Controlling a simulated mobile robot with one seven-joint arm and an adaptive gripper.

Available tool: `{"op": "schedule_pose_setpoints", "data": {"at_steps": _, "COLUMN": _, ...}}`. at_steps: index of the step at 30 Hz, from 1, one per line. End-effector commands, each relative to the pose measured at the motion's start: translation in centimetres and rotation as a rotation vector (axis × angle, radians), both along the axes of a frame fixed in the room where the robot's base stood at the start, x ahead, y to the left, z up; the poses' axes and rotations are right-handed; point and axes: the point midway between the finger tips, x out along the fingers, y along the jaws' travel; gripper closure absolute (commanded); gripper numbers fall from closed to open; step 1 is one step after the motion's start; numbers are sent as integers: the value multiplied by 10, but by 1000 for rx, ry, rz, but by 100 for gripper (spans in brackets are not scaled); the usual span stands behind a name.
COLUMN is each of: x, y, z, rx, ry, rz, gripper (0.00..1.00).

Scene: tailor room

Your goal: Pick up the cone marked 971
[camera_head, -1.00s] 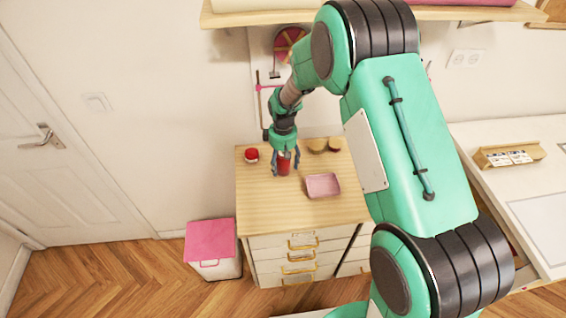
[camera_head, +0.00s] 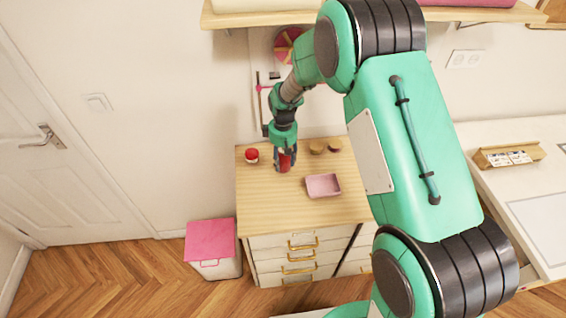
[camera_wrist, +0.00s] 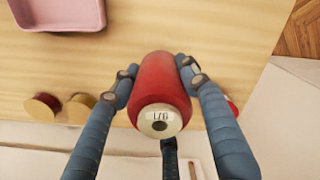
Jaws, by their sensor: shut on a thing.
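The red cone (camera_head: 285,163) is on or just above the wooden cabinet top, between my gripper's fingers. In the wrist view the same cone (camera_wrist: 162,85) shows a pale end with a dark hole and a label; the label appears upside down and fits 971. My gripper (camera_head: 284,157) points down from above, with its blue-grey fingers closed on both sides of the cone; the wrist view shows the fingers (camera_wrist: 158,74) touching it. I cannot tell whether the cone's base is clear of the surface.
The wall is close behind. A pink-lidded bin (camera_head: 210,241) stands on the floor.

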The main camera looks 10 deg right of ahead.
Motion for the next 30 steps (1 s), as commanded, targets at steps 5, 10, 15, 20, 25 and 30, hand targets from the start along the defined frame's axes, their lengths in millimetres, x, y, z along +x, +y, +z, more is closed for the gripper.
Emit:
{"op": "schedule_pose_setpoints", "data": {"at_steps": 5, "x": -11, "y": -2, "z": 18, "rx": 0, "ry": 0, "rz": 0, "gripper": 86}}
{"op": "schedule_pose_setpoints", "data": {"at_steps": 10, "x": -39, "y": -6, "z": 20, "rx": 0, "ry": -1, "rz": 0, "gripper": 86}}
{"op": "schedule_pose_setpoints", "data": {"at_steps": 15, "x": -71, "y": -11, "z": 23, "rx": 0, "ry": -1, "rz": 0, "gripper": 86}}
{"op": "schedule_pose_setpoints", "data": {"at_steps": 20, "x": -101, "y": -16, "z": 26, "rx": 0, "ry": -1, "rz": 0, "gripper": 86}}
{"op": "schedule_pose_setpoints", "data": {"at_steps": 25, "x": -128, "y": -20, "z": 28, "rx": 0, "ry": -1, "rz": 0, "gripper": 86}}
{"op": "schedule_pose_setpoints", "data": {"at_steps": 30, "x": -146, "y": -23, "z": 29, "rx": 0, "ry": 0, "rz": 0, "gripper": 86}}
